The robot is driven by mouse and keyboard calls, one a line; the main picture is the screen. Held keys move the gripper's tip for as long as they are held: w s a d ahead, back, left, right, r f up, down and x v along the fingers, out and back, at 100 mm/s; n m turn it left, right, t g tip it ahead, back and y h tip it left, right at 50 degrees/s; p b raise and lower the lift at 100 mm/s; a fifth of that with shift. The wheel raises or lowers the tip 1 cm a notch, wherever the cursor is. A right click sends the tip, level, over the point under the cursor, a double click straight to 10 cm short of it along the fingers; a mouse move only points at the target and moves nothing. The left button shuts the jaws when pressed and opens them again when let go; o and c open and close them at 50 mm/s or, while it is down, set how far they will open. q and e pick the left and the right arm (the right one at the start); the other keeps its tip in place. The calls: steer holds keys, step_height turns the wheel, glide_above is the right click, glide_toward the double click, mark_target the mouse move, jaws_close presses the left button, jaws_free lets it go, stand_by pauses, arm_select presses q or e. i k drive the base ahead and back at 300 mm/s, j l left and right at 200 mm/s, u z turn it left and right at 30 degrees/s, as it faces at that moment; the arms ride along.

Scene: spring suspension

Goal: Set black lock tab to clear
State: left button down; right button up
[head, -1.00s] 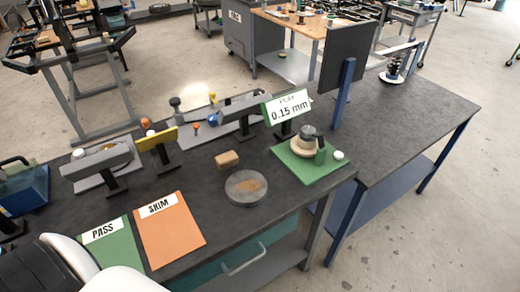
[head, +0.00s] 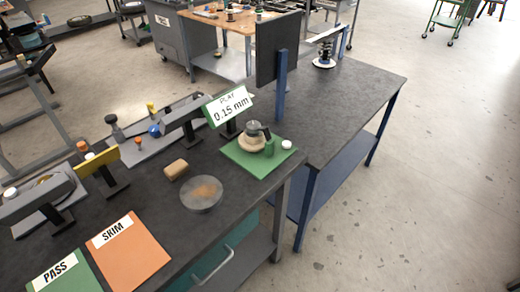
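I cannot make out a black lock tab for certain at this size. On a green mat (head: 237,157) stands a small device with a tan round base and a dark grey top (head: 255,132). A dark arm sticks out at its right, beside a small green block (head: 269,149). A dark stacked or coiled part (head: 324,56) on a white round base stands on the far table. Several fixtures with grey bars stand at the left, one with a black knob (head: 111,120). Neither of my grippers is in view.
A sign reading 0.15 mm (head: 229,107) stands behind the mat. A dark upright panel (head: 278,48) stands behind. The far table (head: 350,95) is mostly clear.

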mark_target(265, 131)
steer(key=k+j+u, duration=0.4)
steer(key=j, duration=0.25)
steer(key=k+j+u, duration=0.2)
steer(key=j, duration=0.15)
steer(key=k+j+u, duration=0.2)
steer(key=j, duration=0.2)
